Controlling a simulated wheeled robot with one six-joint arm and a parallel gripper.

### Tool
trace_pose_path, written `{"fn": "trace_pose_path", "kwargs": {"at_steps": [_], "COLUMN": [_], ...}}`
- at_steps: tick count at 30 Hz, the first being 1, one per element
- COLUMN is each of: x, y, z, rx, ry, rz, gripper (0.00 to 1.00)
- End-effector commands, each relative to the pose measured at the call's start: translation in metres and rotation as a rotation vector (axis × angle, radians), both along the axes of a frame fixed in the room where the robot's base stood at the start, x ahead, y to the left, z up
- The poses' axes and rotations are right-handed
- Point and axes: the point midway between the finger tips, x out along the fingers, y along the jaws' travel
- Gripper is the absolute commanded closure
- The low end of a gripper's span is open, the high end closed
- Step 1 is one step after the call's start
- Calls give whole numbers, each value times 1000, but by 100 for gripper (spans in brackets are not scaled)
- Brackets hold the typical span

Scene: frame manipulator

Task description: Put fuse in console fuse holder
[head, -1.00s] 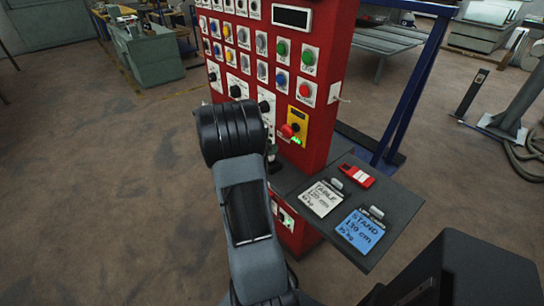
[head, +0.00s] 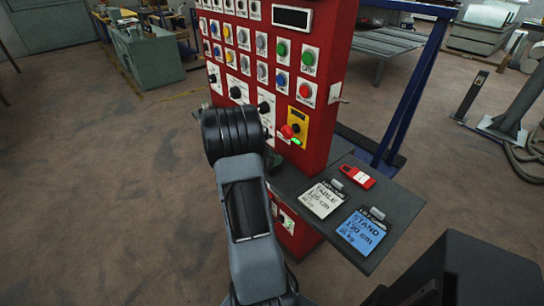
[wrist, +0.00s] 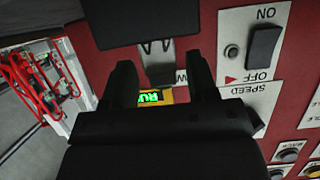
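My gripper (wrist: 160,72) is open in the wrist view, its two black fingers spread apart in front of the red console (wrist: 215,50). A small dark grey piece (wrist: 161,76) shows between the fingers, with gaps on both sides; I cannot tell whether it is a fuse or a console part. Above it, a black block (wrist: 140,24) has two metal prongs at its lower edge; I cannot tell whether it is the fuse holder. In the head view the red console (head: 338,110) stands ahead, and my arm hides the gripper. No fuse is clearly identifiable.
A yellow panel (head: 299,119) with a red knob is on the console; a lit green display (wrist: 150,97) shows in the wrist view. A dark shelf (head: 390,213) holds a red device (head: 357,177), a white card (head: 322,199) and a blue card (head: 362,231). Open floor lies left.

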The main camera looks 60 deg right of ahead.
Motion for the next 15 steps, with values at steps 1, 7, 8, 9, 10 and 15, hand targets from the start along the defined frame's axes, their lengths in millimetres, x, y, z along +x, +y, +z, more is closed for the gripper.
{"fn": "trace_pose_path", "kwargs": {"at_steps": [1,7,8,9,10,15], "x": [0,1,2,3,4,13], "y": [0,1,3,5,8,34], "z": [1,3,4,5,7,19], "rx": [-1,-3,-4,-5,-5,-5], "ry": [0,0,-2,-2,-2,-3], "rz": [0,1,1,2,3,5], "gripper": [48,48,48,48,48,48]}}
